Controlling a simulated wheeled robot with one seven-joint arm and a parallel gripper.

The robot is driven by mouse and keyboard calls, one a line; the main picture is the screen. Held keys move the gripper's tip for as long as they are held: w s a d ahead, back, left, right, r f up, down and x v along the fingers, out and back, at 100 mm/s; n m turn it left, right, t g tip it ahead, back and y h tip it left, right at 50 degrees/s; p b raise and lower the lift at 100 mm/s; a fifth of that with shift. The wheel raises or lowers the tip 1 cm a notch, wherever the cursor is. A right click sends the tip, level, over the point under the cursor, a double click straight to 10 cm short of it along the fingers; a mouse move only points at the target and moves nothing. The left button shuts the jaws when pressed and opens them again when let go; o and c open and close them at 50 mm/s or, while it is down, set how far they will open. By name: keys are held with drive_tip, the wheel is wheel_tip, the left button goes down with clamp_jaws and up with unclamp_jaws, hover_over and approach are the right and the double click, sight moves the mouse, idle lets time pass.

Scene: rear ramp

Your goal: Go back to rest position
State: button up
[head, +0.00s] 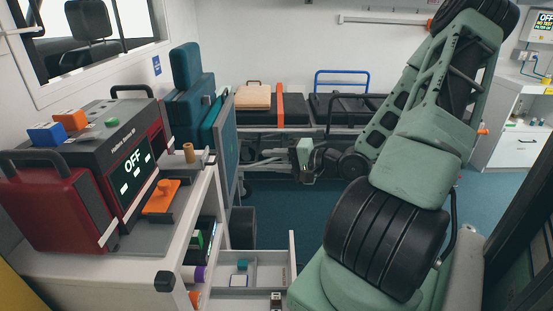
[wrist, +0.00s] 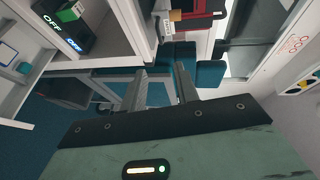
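My gripper (head: 265,160) is in the middle of the head view, at the end of my green arm, which rises on the right and folds over. It points left toward the teal seat and the white cabinet. In the wrist view, the two grey fingers of my gripper (wrist: 161,75) stand apart with a gap between them. Nothing is held between them; teal surfaces show behind the gap. No finger visibly touches anything.
A white cabinet (head: 172,262) at left carries a red-and-grey monitor (head: 134,165) reading OFF. Its open drawer (head: 262,277) holds small items. A teal seat (head: 187,82) stands behind. A stretcher with an orange strap (head: 280,105) lies along the back. Blue floor (head: 496,200) shows at right.

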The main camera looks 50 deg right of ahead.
drive_tip(key=shift+s+d, duration=0.1)
drive_tip(key=shift+s, duration=0.2)
idle(0.4)
